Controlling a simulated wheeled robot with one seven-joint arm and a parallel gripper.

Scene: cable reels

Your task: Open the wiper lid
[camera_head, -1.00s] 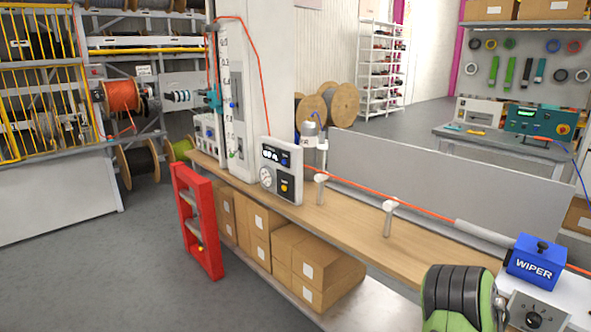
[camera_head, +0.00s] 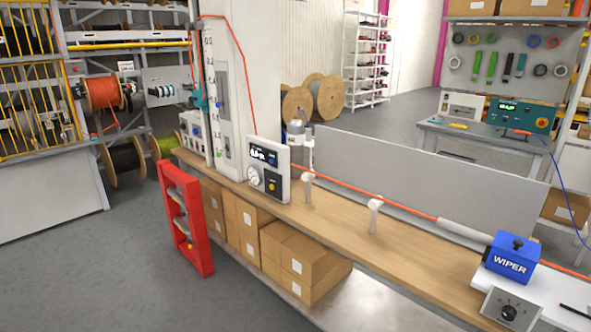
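The wiper (camera_head: 508,264) is a blue box with white WIPER lettering at the right of the bench. Its blue lid (camera_head: 530,251) has a black knob (camera_head: 518,244) on top and looks closed. An orange cable (camera_head: 372,187) runs along the bench, through a grey sleeve (camera_head: 464,236) and into the wiper's left side, and comes out on its right. My gripper is not in view.
A grey box with a black dial (camera_head: 508,312) stands in front of the wiper on a white plate (camera_head: 556,300). Two white posts (camera_head: 375,215) and a meter (camera_head: 268,172) stand along the wooden bench (camera_head: 330,215). A grey panel (camera_head: 430,172) runs behind. Floor at the left is open.

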